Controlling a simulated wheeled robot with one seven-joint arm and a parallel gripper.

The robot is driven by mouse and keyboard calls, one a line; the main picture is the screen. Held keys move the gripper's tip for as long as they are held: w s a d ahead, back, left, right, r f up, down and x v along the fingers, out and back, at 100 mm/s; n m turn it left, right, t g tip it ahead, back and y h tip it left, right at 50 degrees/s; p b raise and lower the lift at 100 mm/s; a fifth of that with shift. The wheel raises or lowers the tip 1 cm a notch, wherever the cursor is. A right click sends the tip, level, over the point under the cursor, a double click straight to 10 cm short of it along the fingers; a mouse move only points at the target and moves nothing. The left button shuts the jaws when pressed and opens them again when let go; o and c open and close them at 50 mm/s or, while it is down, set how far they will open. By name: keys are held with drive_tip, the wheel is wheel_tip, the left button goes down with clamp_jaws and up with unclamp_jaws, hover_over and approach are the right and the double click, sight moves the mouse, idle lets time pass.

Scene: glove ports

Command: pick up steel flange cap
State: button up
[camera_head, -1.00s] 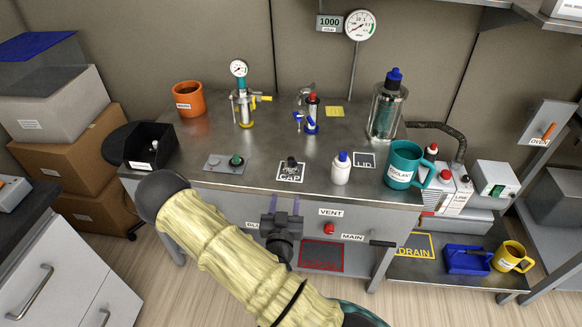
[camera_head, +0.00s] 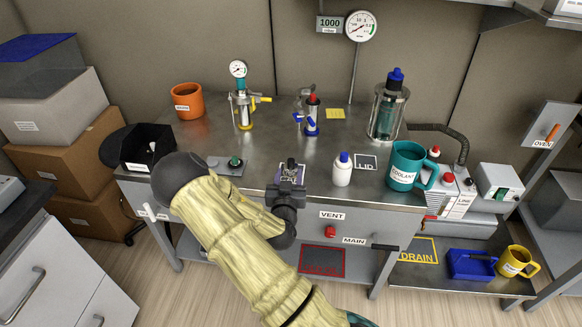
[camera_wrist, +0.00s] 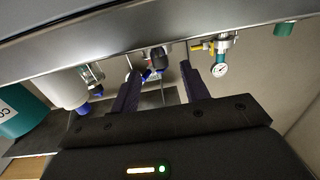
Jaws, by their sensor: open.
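The steel flange cap is a small piece with a dark knob (camera_head: 291,161) on the mat marked CAP (camera_head: 303,166), near the front edge of the bench. My gripper (camera_head: 292,171) is open at the bench's front edge, with its fingers reaching over the mat and partly covering mat and cap. I cannot tell whether the fingers flank the cap or stop short of it.
A white bottle with a blue cap (camera_head: 342,170) stands just right of the mat. A grey plate with a green knob (camera_head: 235,163) lies to the left. A red-topped valve (camera_head: 312,115) stands behind. A teal coolant mug (camera_head: 407,165) is farther right.

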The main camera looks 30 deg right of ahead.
sight(291, 164)
drive_tip(key=shift+w+d, duration=0.35)
drive_tip(key=shift+w, duration=0.2)
drive_tip(key=shift+x, duration=2.6)
drive_tip(key=shift+r, duration=0.15)
clamp_jaws()
wheel_tip(291, 164, up, 10)
drive_tip(key=shift+r+p, duration=0.1)
drive_tip(key=shift+p, duration=0.6)
